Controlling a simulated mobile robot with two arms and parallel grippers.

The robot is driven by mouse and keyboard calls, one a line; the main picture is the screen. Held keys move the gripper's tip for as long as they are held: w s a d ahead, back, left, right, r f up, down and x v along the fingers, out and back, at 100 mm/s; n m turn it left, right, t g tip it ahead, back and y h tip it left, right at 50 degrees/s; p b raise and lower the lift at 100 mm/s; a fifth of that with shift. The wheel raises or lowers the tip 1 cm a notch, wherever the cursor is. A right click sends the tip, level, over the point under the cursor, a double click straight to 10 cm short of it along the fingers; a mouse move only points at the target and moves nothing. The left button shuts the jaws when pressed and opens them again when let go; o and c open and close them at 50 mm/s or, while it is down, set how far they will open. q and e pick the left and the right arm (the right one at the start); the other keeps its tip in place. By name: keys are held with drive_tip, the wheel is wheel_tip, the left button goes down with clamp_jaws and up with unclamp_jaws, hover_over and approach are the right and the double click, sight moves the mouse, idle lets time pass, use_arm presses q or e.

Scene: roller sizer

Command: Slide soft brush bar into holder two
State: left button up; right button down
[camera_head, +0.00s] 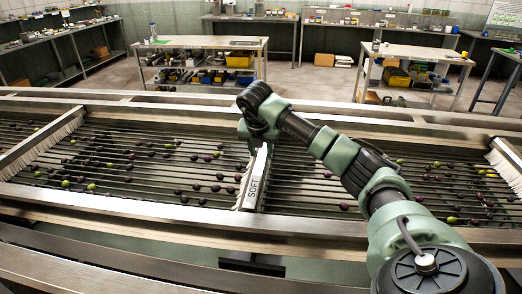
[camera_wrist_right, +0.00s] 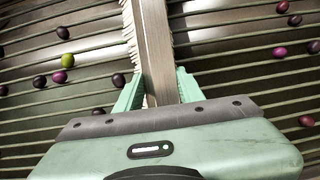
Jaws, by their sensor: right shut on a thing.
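The soft brush bar (camera_head: 253,183), a pale metal bar with a "SOFT" label at its near end, spans the rollers in the middle of the sizer. My right gripper (camera_head: 260,147) is shut on it from above. In the right wrist view the bar (camera_wrist_right: 153,40) runs between the two green fingers (camera_wrist_right: 159,92), with white bristles along its left side. The bar's near end is close to the front rail (camera_head: 200,215); I cannot tell whether it touches. I cannot make out which fitting is holder two. My left gripper is not in view.
Another bristled bar (camera_head: 42,145) lies across the rollers at left, and one (camera_head: 508,158) at right. Olives are scattered over the rollers on both sides of the soft bar. A dark bracket (camera_head: 252,263) sits below the front rail. Worktables (camera_head: 200,42) stand behind.

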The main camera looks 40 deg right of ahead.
drive_tip(key=shift+f+b, duration=0.3)
drive_tip(key=shift+f, duration=0.2)
drive_tip(key=c, duration=0.8)
unclamp_jaws()
drive_tip(key=shift+s+a+r, duration=0.1)
drive_tip(key=shift+a+r, duration=0.05)
drive_tip(key=shift+r, duration=0.25)
drive_tip(key=b+v, duration=0.1)
drive_tip(key=v, duration=0.6)
drive_tip(key=shift+b, duration=0.4)
drive_tip(key=shift+f, duration=0.1)
